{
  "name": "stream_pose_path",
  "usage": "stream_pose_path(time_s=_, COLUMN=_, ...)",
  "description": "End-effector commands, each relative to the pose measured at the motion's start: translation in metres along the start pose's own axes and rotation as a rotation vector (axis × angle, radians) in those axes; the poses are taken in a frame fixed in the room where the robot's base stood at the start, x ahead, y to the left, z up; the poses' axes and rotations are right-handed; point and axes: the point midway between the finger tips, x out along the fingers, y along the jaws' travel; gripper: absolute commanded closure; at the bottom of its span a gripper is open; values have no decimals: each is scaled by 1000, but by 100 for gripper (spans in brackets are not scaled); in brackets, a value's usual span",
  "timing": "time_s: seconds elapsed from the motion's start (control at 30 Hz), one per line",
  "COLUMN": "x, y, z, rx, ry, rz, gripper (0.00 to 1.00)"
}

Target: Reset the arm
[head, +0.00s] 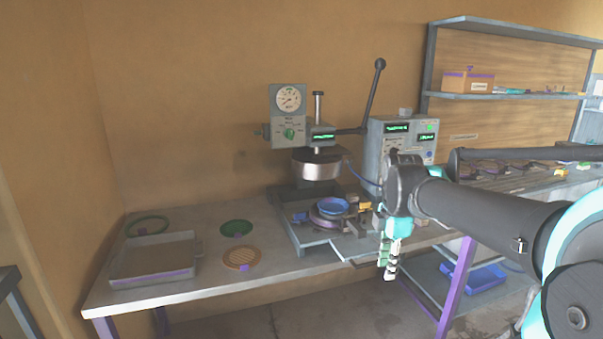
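My gripper (388,272) hangs at the end of my arm, pointing down, in front of the table's front edge and right of the press base. It is seen from the side and small, so I cannot tell whether its fingers are open or shut. Nothing clearly shows in it. My arm reaches in from the right edge of the picture. The press (317,165) stands on the table with its steel head raised above a blue round dish (332,206). The press lever (375,90) points up.
The grey table (200,288) holds a tray (152,262), a green ring (147,225), a green disc (236,228) and a tan perforated disc (241,258) at left. A control box (402,140) stands behind my wrist. A blue bin (472,278) sits below, right. Shelves (515,95) hang behind.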

Motion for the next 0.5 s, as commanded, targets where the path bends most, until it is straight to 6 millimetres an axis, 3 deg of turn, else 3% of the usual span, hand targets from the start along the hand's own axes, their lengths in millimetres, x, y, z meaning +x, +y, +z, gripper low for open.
stream_pose_path(time_s=0.27, x=33, y=0, z=-4, rx=275, ry=0, rz=55, gripper=69)
stream_pose_path(time_s=0.5, x=80, y=-4, z=-10, rx=713, ry=34, rz=141, gripper=69)
